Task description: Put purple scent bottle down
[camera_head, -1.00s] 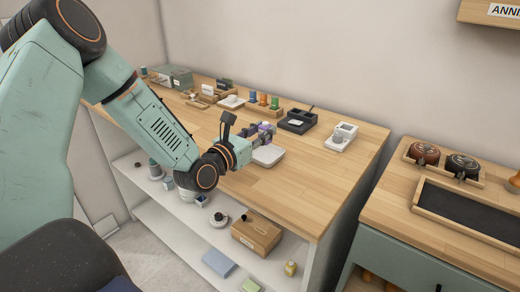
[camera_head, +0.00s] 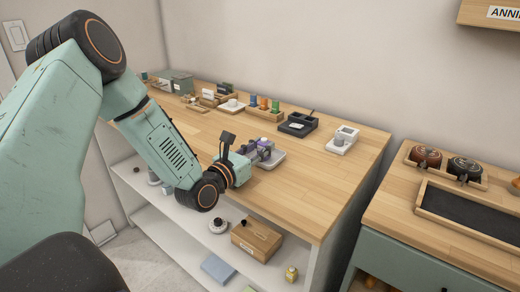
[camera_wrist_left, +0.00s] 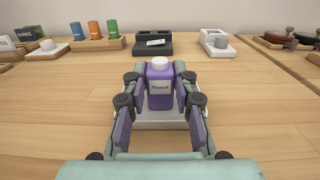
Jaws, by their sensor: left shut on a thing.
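The bottle is mostly hidden by the gripper in the head view. A white tray (camera_wrist_left: 150,124) lies below and around the bottle in the wrist view, and its edge shows in the head view (camera_head: 271,162). I cannot tell whether the bottle touches it. My right gripper is not in view.
The wooden table (camera_head: 310,190) has free room right of the tray. Behind stand a rack with coloured bottles (camera_head: 264,112), a black tray (camera_head: 298,124) and a white holder (camera_head: 342,140). A cardboard box (camera_head: 257,240) sits on the lower shelf.

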